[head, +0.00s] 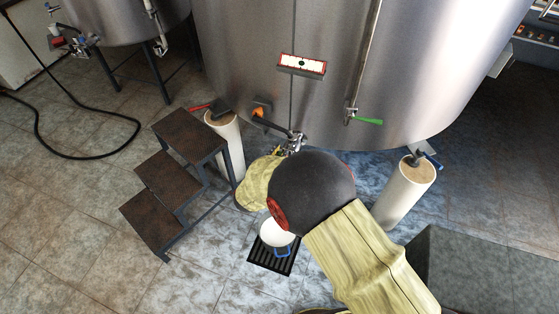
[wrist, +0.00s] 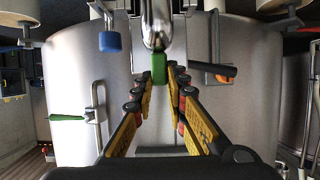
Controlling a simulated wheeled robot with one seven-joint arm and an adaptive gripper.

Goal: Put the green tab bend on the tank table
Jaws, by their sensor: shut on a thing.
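The green tab (wrist: 159,68) of the bend shows between my fingertips in the wrist view, with the shiny metal bend (wrist: 155,28) beyond it. My gripper (wrist: 159,82) has yellow-padded fingers closed on the tab. In the head view my dark wrist and sleeved arm hide the gripper and the tab. Metal fittings (head: 296,143) show just past the wrist, at the tank's lower edge; I cannot tell whether the bend is still joined to them. I cannot surely identify the tank table; a grey block (head: 485,275) stands at the lower right.
The large steel tank (head: 240,50) fills the back, with a green lever (head: 368,121) and an orange part (head: 261,108). Dark steps (head: 168,180) stand left. Cream legs (head: 405,190) hold the tank. A white bucket (head: 277,233) stands by a floor grate (head: 268,259).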

